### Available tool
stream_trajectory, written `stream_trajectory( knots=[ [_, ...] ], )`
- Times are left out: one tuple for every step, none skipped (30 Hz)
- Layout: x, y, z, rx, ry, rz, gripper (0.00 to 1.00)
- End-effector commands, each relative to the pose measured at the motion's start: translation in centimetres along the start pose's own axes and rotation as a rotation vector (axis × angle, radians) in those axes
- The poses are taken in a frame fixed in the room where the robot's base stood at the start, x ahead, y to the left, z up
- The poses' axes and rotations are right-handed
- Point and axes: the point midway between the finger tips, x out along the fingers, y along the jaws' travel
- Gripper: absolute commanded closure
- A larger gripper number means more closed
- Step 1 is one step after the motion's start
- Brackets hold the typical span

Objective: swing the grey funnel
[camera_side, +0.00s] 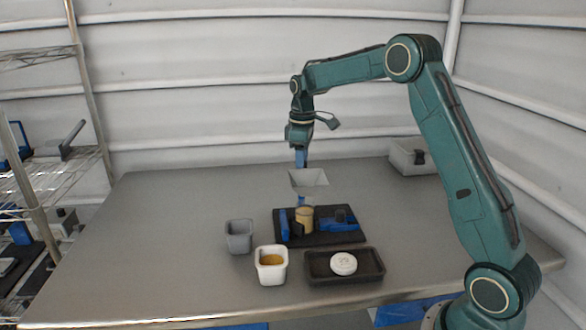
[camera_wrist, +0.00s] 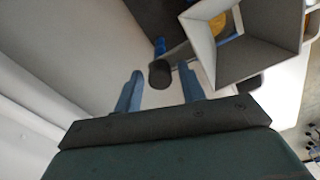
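The grey funnel (camera_side: 309,178), a square flared hopper, stands above the dark base board (camera_side: 322,238) in the side view. In the wrist view the funnel (camera_wrist: 245,45) is large at the upper right. A dark round knob (camera_wrist: 160,74) shows beside it, seemingly on an arm joined to the funnel. My gripper (camera_side: 302,164) points down just behind the funnel in the side view. In the wrist view its two blue fingers (camera_wrist: 160,80) are apart, with the knob between their tips and gaps on both sides. The funnel's lower end is partly hidden.
A tan jar (camera_side: 304,219) stands on the board among blue fixtures (camera_side: 284,226). In front are a grey cup (camera_side: 238,237), a white cup (camera_side: 271,277) of yellowish material, and a black tray (camera_side: 318,278) holding a white lid (camera_side: 343,263). A bin (camera_side: 405,158) sits back right. The table's left is clear.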

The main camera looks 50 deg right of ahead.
Motion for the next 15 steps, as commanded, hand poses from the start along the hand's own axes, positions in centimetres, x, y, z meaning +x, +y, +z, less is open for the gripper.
stream_trajectory(
  knots=[
    [0.00,0.00,0.00,-0.035,0.000,0.000,0.60],
    [0.00,0.00,0.00,-0.059,0.000,0.000,0.60],
    [0.00,0.00,0.00,-0.090,0.000,0.000,0.60],
    [0.00,0.00,0.00,-0.113,0.000,0.000,0.60],
    [0.00,0.00,0.00,-0.135,0.000,0.000,0.60],
    [0.00,0.00,0.00,-0.165,0.000,0.000,0.60],
    [0.00,0.00,0.00,-0.187,0.000,0.000,0.60],
    [0.00,0.00,0.00,-0.207,0.000,0.000,0.60],
    [0.00,0.00,0.00,-0.232,0.000,0.000,0.60],
    [0.00,0.00,0.00,-0.250,0.000,0.000,0.60],
    [0.00,0.00,0.00,-0.266,0.000,0.000,0.60],
    [0.00,0.00,0.00,-0.285,0.000,0.000,0.60],
    [0.00,0.00,0.00,-0.299,0.000,0.000,0.60],
    [0.00,0.00,0.00,-0.310,0.000,0.000,0.60],
    [0.00,0.00,0.00,-0.323,0.000,0.000,0.60]
  ],
)
